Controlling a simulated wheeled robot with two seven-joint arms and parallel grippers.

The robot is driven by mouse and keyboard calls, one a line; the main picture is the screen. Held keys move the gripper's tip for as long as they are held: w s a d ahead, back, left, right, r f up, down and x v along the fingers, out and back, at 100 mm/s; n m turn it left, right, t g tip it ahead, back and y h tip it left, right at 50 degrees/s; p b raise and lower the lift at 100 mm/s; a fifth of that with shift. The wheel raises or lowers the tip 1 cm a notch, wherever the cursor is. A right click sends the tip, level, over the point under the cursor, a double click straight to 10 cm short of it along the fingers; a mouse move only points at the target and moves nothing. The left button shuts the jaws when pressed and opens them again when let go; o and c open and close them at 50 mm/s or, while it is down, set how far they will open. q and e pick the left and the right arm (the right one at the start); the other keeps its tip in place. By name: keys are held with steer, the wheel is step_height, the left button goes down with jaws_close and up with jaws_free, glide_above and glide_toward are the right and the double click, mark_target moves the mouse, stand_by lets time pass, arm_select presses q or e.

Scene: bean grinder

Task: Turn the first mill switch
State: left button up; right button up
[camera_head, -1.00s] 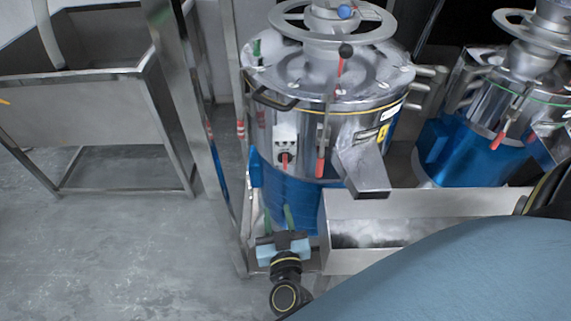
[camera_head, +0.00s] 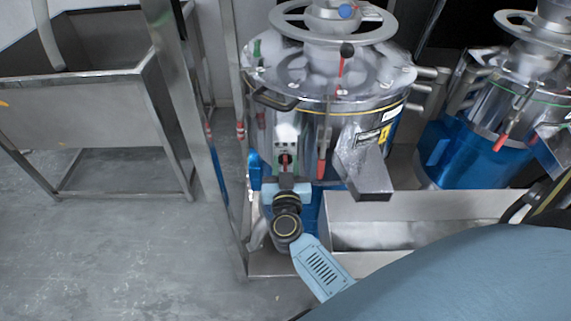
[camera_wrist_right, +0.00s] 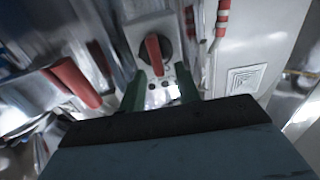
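The near mill (camera_head: 350,118) is a steel drum with a blue lower part. Its mill switch (camera_head: 285,158) is a red handle on a pale plate low on the drum's front. In the right wrist view the switch's red handle (camera_wrist_right: 154,55) stands nearly upright on a dark round dial. My right gripper (camera_head: 287,177) is just below the switch, partly covering the plate's lower edge. In the right wrist view its green fingers (camera_wrist_right: 159,92) are apart with nothing between them, pointing toward the switch. The handle lies beyond the fingertips. My left gripper is not in view.
A red-handled lever (camera_head: 322,160) hangs right of the switch, beside the mill's spout (camera_head: 368,180). A steel trough (camera_head: 420,205) lies below the spout. A steel post (camera_head: 190,120) stands left. A second mill (camera_head: 480,150) stands at right. The floor at left is clear.

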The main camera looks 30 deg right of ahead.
steer(key=shift+w+d, duration=0.15)
steer(key=shift+w, duration=0.1)
jaws_close()
